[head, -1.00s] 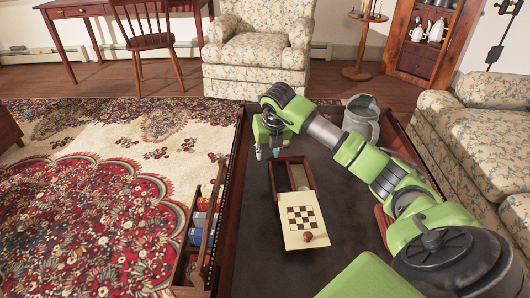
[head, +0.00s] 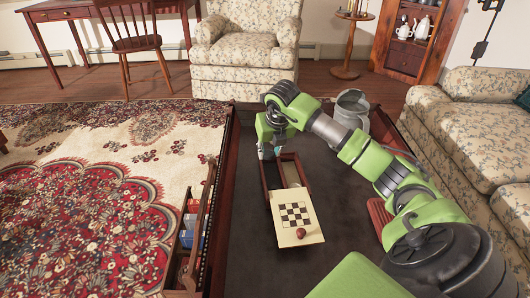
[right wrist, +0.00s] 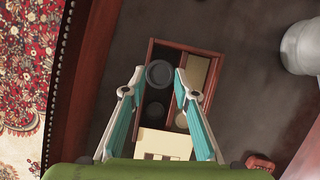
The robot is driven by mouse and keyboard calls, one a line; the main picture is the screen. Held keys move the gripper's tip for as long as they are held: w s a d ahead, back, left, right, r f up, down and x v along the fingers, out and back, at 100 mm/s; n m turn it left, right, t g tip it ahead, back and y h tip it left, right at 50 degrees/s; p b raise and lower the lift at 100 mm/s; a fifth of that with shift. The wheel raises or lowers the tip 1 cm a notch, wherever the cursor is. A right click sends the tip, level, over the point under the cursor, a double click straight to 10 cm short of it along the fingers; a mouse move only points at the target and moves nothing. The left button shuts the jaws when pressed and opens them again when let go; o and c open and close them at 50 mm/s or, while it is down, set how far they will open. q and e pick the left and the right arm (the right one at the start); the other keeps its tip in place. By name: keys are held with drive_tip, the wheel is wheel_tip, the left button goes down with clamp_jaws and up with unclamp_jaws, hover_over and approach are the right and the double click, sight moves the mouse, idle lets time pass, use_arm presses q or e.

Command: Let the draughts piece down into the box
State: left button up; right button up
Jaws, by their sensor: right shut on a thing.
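The draughts piece (right wrist: 160,74), a dark round disc, is between the fingertips of my right gripper (right wrist: 158,80). The wooden box (head: 266,180) stands on the dark tabletop, with a pale checkerboard lid (head: 312,231) over its near part. The far part is open and shows compartments; the box also shows in the right wrist view (right wrist: 212,66). A paler disc (right wrist: 181,121) lies inside. My right gripper (head: 268,150) is over the box's far end, shut on the piece; the exact height is unclear. My left gripper is not in view.
A grey metal can (head: 351,108) stands at the table's far right. A small reddish round thing (head: 301,233) is on the lid. The tabletop (head: 250,262) is bare left of and in front of the box. A raised dark rim (right wrist: 58,90) edges the table.

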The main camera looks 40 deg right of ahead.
drive_tip(key=shift+s+d+f+b, duration=0.35)
drive_tip(key=shift+d+f+b, duration=0.05)
drive_tip(key=shift+d, duration=0.2)
drive_tip(key=shift+f+b, duration=0.45)
drive_tip(key=shift+f, duration=0.45)
drive_tip(key=o, duration=0.9)
drive_tip(key=shift+r, duration=0.1)
drive_tip(key=v, duration=1.2)
